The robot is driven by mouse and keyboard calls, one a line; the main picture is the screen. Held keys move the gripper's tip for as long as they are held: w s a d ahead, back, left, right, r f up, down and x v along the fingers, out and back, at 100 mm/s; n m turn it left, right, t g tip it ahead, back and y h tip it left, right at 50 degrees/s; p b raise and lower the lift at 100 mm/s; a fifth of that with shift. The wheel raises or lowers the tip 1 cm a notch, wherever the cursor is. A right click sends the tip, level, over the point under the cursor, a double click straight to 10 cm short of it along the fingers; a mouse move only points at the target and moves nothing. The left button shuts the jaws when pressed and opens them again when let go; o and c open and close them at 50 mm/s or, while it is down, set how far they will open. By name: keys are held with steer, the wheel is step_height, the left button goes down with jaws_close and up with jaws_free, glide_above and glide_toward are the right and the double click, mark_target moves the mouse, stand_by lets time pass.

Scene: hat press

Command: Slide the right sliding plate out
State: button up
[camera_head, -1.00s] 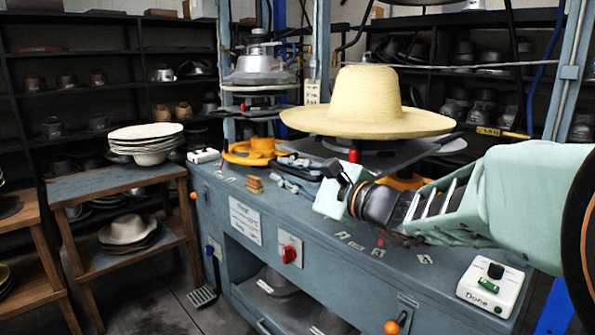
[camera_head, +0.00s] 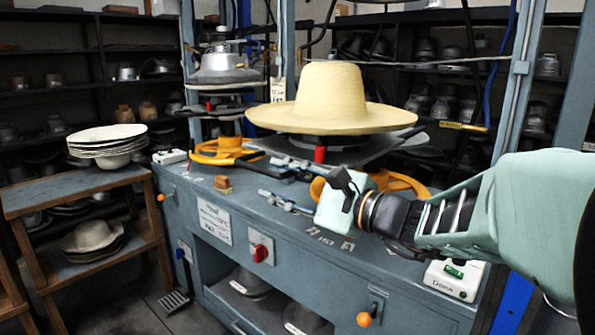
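The right sliding plate (camera_head: 397,146) is a flat grey plate under the straw hat (camera_head: 332,97) on the press. A red knob (camera_head: 320,153) stands at its front edge. My gripper (camera_head: 340,183) is just in front of and below this knob, close to it. I cannot tell whether they touch. The pale gripper body and dark wrist hide part of the bench behind them. The fingers are small and dark here, so I cannot tell whether they are open or shut.
The blue-grey bench (camera_head: 290,257) carries a yellow ring (camera_head: 402,184), tools and a white box marked Done (camera_head: 455,280), partly behind my arm. The left press (camera_head: 222,75) stands beside the hat. A wooden stand with stacked hats (camera_head: 107,138) is at the left.

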steer(key=shift+s+d+r, duration=0.25)
steer(key=shift+s+d, duration=0.1)
steer(key=shift+s, duration=0.15)
